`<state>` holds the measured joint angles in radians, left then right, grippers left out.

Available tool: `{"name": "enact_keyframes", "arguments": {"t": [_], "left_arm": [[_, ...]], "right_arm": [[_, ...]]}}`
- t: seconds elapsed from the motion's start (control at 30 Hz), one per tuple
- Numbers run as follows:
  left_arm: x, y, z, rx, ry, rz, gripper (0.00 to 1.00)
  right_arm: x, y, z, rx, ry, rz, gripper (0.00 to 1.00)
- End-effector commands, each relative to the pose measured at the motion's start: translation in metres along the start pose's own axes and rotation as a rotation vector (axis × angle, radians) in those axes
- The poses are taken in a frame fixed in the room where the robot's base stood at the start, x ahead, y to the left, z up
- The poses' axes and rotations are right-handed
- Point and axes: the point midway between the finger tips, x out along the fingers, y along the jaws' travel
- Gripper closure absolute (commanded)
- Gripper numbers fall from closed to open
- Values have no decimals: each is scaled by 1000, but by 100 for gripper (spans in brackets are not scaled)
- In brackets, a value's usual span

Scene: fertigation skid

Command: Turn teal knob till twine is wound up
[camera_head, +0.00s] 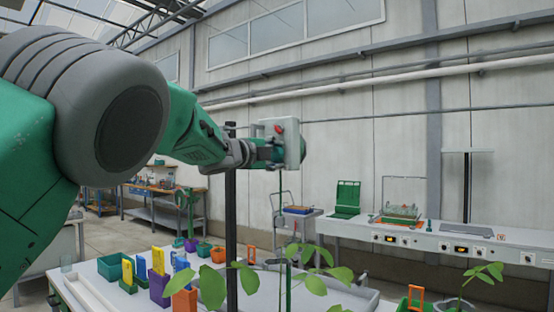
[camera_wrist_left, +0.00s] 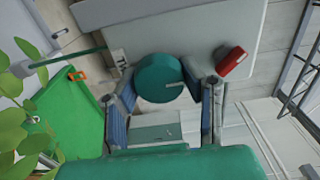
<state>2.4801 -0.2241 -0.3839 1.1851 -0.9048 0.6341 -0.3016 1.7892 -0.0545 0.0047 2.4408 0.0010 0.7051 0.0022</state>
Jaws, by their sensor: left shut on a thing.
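The teal knob (camera_wrist_left: 160,78) is a round disc on a light grey box (camera_wrist_left: 185,22) in the left wrist view. A pale mark shows near its lower rim. My left gripper (camera_wrist_left: 165,92) has a finger on each side of the knob and is shut on it. I cannot make out any twine. My right gripper is in neither view.
A red part (camera_wrist_left: 231,62) sits on the box beside the knob. A dark post (camera_head: 231,230) and leafy plants (camera_head: 212,286) stand below my arm. The table holds coloured bins, including a purple one (camera_head: 159,288). A long bench (camera_head: 450,243) stands behind at right.

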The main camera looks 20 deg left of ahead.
Motion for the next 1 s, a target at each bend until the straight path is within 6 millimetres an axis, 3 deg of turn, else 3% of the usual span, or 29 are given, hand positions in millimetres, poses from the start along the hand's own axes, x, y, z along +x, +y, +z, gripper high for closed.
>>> {"name": "enact_keyframes", "arguments": {"t": [0.53, 0.57, 0.6, 0.63, 1.0], "left_arm": [[1, 6, 1, 26, -1, 10, 93], [1, 6, 0, 26, -1, 10, 61], [1, 6, 1, 26, -1, 10, 47], [1, 6, 1, 26, -1, 10, 43], [-4, 1, 0, 26, 0, 3, 43]], "right_arm": [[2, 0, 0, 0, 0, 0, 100], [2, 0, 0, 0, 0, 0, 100], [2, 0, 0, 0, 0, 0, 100], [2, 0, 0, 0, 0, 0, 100], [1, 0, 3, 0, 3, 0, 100]]}}
